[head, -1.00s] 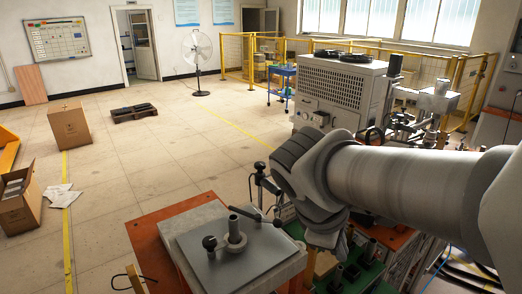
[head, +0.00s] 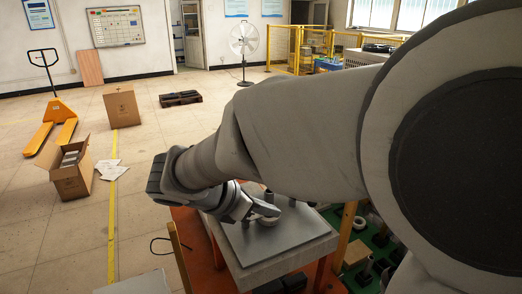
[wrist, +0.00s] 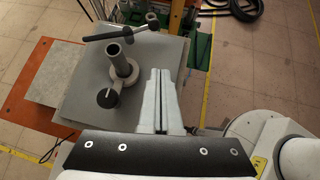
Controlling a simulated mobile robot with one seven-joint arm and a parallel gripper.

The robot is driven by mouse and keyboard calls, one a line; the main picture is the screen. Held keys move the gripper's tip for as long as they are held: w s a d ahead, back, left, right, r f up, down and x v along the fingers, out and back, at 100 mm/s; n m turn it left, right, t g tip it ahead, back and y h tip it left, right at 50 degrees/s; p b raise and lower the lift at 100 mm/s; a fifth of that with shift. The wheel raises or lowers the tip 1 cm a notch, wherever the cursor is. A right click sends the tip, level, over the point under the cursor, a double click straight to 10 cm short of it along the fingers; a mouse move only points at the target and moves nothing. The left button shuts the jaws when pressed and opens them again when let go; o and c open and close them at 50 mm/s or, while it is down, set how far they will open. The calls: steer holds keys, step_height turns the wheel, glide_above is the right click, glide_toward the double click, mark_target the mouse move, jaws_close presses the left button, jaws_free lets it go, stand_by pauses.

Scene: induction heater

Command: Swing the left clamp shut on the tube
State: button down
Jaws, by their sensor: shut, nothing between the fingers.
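A grey metal tube (wrist: 116,55) stands upright in a round collar on a flat grey plate (wrist: 165,52). Beside the collar, on the side nearer my gripper in the wrist view, is a black round-knobbed clamp (wrist: 106,97). On the far side is a second clamp with a long black bar handle (wrist: 113,32). In the head view the tube (head: 268,196) and collar (head: 266,220) show just right of my gripper (head: 240,208), which hides the knobbed clamp. In the wrist view my gripper (wrist: 160,75) is shut and empty, right of the tube and apart from it.
The plate lies on a pale block (head: 285,258) on an orange-red table (head: 197,255). A green rack with black parts (head: 375,240) stands to the right. Open floor with a yellow line (head: 111,225) and cardboard boxes (head: 72,172) lies to the left.

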steer(key=shift+w+a+f+n+t, duration=0.15)
steer(key=shift+a+n+t, duration=0.2)
steer(key=shift+a, duration=0.3)
steer(key=shift+d, duration=0.1)
steer(key=x, duration=0.9)
steer(key=w+d, duration=0.2)
steer(key=d, duration=0.1)
steer(key=shift+w+d, duration=0.3)
steer(key=shift+d, duration=0.05)
